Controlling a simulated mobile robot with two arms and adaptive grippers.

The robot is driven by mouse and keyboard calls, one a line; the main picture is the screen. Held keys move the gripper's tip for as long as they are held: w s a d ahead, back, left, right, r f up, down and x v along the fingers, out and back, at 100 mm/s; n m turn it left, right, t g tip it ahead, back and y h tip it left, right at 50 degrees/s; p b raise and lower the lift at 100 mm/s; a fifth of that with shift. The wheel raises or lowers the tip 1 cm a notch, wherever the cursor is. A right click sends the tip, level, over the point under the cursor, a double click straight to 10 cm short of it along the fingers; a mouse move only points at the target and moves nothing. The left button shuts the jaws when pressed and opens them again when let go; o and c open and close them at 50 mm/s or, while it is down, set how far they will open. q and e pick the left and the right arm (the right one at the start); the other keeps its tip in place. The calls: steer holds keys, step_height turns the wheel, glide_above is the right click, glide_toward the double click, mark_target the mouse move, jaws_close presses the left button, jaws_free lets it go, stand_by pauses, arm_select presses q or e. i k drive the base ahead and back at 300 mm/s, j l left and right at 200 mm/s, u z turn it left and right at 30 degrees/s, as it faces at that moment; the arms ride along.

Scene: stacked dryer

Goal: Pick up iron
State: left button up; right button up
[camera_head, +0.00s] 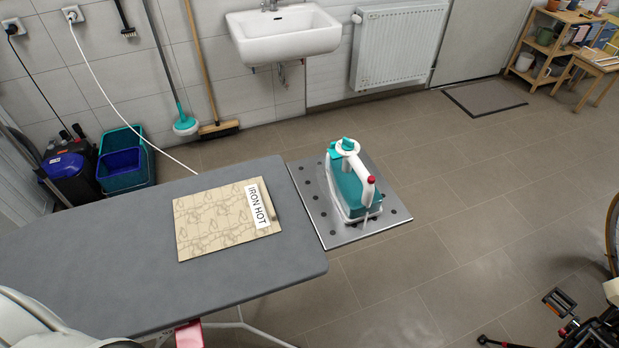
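The iron (354,183) is teal and white, with a red knob at the near end of its white handle. It rests on the perforated metal rest plate (318,213) at the right end of the grey ironing board (130,288). Nothing is holding the iron. Neither of my grippers shows in the head view. A white rounded part at the bottom left corner seems to be mine.
A beige patterned board (215,225) labelled "IRON HOT" lies on the ironing board. A white cord runs from a wall socket down behind the board. A bicycle part (590,325) is at lower right. Tiled floor right of the iron is clear.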

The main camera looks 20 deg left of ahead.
mark_target(343, 183)
steer(key=u, duration=0.4)
steer(key=i+l+u, duration=0.1)
steer(key=u, duration=0.75)
steer(key=i+l+u, duration=0.1)
steer(key=u, duration=0.3)
steer(key=l+u, duration=0.4)
steer(key=l, duration=1.9)
steer(key=k+u, duration=0.05)
